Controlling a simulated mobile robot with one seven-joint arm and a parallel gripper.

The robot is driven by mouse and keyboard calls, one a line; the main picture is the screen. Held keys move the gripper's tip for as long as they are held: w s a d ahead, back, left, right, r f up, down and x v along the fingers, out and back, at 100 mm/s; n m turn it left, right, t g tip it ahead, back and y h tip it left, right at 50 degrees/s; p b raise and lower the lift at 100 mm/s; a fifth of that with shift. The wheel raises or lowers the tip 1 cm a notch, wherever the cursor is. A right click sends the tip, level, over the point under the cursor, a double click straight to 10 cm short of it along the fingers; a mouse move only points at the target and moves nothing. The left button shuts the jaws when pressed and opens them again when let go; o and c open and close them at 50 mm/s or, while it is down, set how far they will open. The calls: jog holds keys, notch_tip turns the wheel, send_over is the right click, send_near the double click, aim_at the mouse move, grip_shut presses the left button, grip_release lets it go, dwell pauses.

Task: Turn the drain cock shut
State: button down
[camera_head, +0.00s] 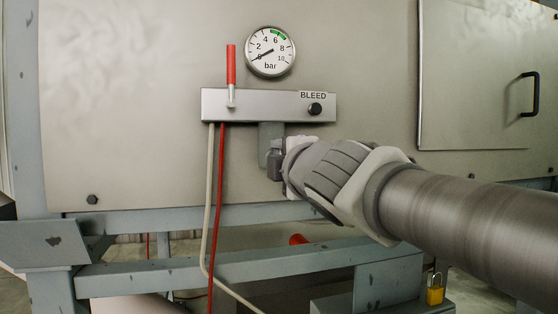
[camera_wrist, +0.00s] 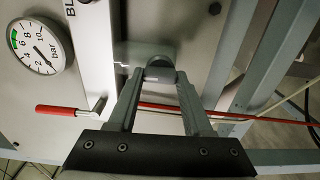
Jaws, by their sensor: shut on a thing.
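The drain cock shows as a grey fitting (camera_head: 268,140) below the silver BLEED panel. Its rounded grey knob (camera_wrist: 160,71) sits between my fingertips in the wrist view. My gripper (camera_head: 284,165) reaches in from the right, and its two fingers (camera_wrist: 160,78) are closed on the knob from both sides. In the head view my wrist hides part of the cock. I cannot tell how far the cock is turned.
The silver panel (camera_head: 255,106) carries an upright red-handled lever (camera_head: 231,66) and a black knob (camera_head: 315,109). A bar gauge (camera_head: 270,52) above has its needle near the low end. A red hose (camera_head: 218,190) and a pale hose (camera_head: 208,200) hang left of my gripper. A frame rail (camera_head: 240,265) runs below.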

dwell(0.3)
jog(key=shift+c, duration=1.6)
grip_release()
jog(key=p+v, duration=0.2)
jog(key=v, duration=1.5)
jog(key=shift+s, duration=0.2)
jog(key=shift+d, duration=0.1)
